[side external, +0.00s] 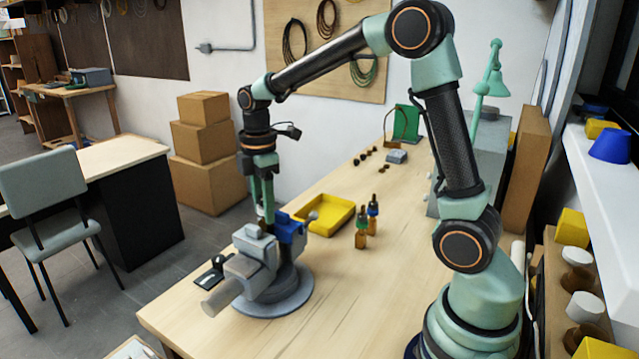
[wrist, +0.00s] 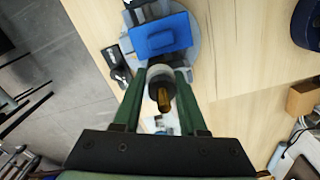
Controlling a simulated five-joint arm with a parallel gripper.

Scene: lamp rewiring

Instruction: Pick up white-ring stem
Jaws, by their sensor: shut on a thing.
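My gripper (side external: 263,212) points down over the grey vise (side external: 262,270) at the near left of the bench. In the wrist view, my gripper's green fingers (wrist: 162,80) are shut on the white-ring stem (wrist: 163,98). Its pale ring shows between the fingertips, with an amber-brown part toward the camera. The far end of the stem is hidden, so I cannot tell whether it touches the vise. In the side view the stem is mostly hidden by the fingers. The vise's blue block (wrist: 160,34) lies just beyond the fingertips.
Two other amber stems, one with a green ring (side external: 361,235) and one with a blue ring (side external: 373,217), stand on the bench. A yellow tray (side external: 325,226) lies beside the vise. Small dark parts lie farther back.

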